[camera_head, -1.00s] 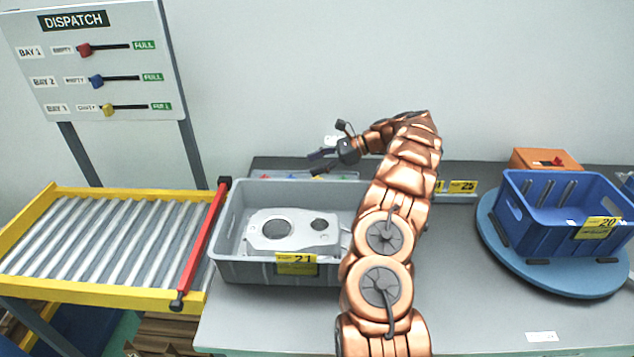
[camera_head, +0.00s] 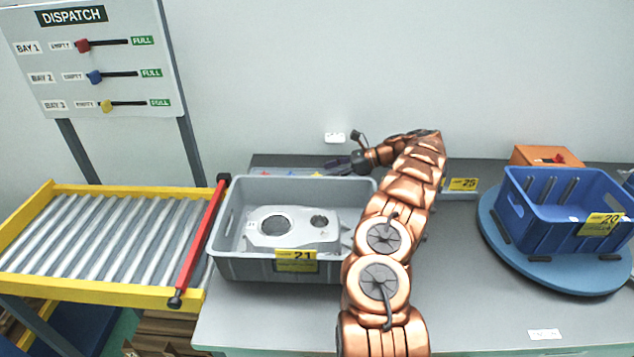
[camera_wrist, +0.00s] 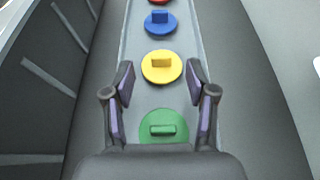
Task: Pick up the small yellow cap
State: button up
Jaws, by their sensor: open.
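The small yellow cap (camera_wrist: 161,67) is a round disc with a raised grip bar. In the wrist view it lies on a narrow grey tray (camera_wrist: 186,20) in a row with other caps. My gripper (camera_wrist: 160,78) is open and empty, its two fingertips on either side of the yellow cap's near part in the picture. I cannot tell the height left between fingertips and cap.
A green cap (camera_wrist: 163,127) lies nearer and a blue cap (camera_wrist: 160,23) beyond, then a red cap (camera_wrist: 159,2). The grey bin (camera_head: 230,265) holding a casting (camera_head: 292,228) stands in front of the tray. A blue crate (camera_head: 550,238) sits on a round turntable at right.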

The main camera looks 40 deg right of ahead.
jog(key=b+x, duration=0.1)
jog(key=x, duration=0.3)
jog(key=shift+w, duration=0.1)
jog(key=c, duration=0.9)
